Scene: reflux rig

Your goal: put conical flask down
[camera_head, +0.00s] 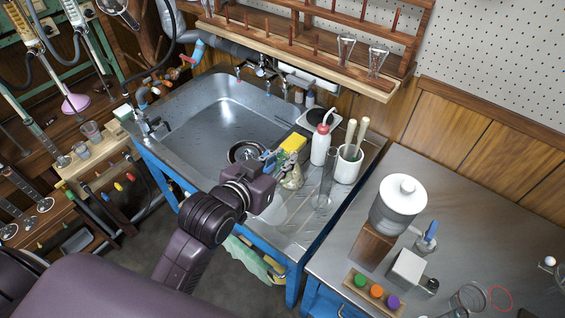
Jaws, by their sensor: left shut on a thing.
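My left gripper (279,172) reaches in from the lower left over the steel drainboard, right of the sink basin. It is shut on a conical flask (292,177), a small clear glass vessel with a greenish-yellow look. The flask seems close to upright, and the gripper hides part of it. I cannot tell if its base touches the drainboard (296,228). My right gripper is not in view.
A yellow sponge (293,146), a white wash bottle (321,146), a white pot with brushes (348,165) and a tall glass cylinder (326,185) stand close behind and right. The sink basin (217,125) is left. The front drainboard looks clear.

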